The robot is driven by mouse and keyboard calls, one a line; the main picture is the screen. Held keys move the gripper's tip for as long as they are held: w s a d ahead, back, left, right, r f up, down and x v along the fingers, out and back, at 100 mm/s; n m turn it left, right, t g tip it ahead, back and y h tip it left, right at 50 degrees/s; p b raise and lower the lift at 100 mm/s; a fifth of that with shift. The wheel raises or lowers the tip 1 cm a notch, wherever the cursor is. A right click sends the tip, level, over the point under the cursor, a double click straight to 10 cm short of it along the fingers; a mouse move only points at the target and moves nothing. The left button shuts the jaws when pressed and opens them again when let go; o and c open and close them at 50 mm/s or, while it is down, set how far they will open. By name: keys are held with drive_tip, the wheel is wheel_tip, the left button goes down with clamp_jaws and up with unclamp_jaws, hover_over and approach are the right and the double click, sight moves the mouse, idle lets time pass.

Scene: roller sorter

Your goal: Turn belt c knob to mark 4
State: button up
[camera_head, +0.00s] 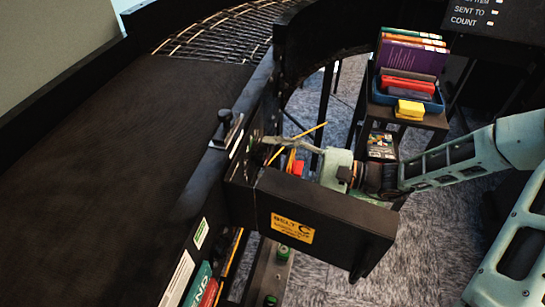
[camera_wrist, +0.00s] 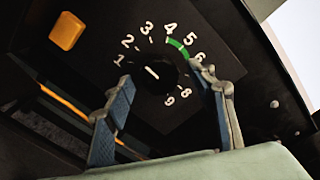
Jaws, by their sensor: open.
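The belt C knob (camera_wrist: 157,82) is dark, with a short white pointer line, in the wrist view. The line slants between the 1–2 side and the 8 side; I cannot tell which end points. White numbers ring it, with mark 4 (camera_wrist: 171,29) at the upper right and a green arc (camera_wrist: 178,47) beside 4 and 5. The 7 is hidden behind a finger. My gripper (camera_wrist: 162,78) is open, one finger on each side of the dial; contact with the knob is not visible. In the head view my gripper (camera_head: 300,145) reaches behind the BELT C panel (camera_head: 340,222), which hides the knob.
A yellow button (camera_wrist: 67,31) sits left of the dial. In the head view the dark belt (camera_head: 120,150) fills the left, with a small black clamp (camera_head: 226,125) on its rail. A blue bin (camera_head: 405,98) of books stands at the upper right.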

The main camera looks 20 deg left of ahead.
drive_tip(key=shift+c, duration=0.4)
drive_tip(key=c, duration=1)
drive_tip(key=shift+c, duration=0.2)
drive_tip(key=shift+r, duration=0.1)
drive_tip(key=shift+c, duration=0.2)
drive_tip(key=shift+m+p, duration=0.95)
drive_tip(key=shift+m, duration=0.15)
drive_tip(key=m+p, duration=0.2)
drive_tip(key=m, duration=0.1)
drive_tip(key=shift+r+m, duration=0.1)
drive_tip(key=shift+m, duration=0.2)
drive_tip(key=m+p, duration=0.1)
drive_tip(key=m, duration=0.1)
drive_tip(key=m+p, duration=0.2)
drive_tip(key=m, duration=0.1)
drive_tip(key=shift+f+m, duration=0.2)
drive_tip(key=shift+m, duration=0.1)
drive_tip(key=shift+p, duration=0.3)
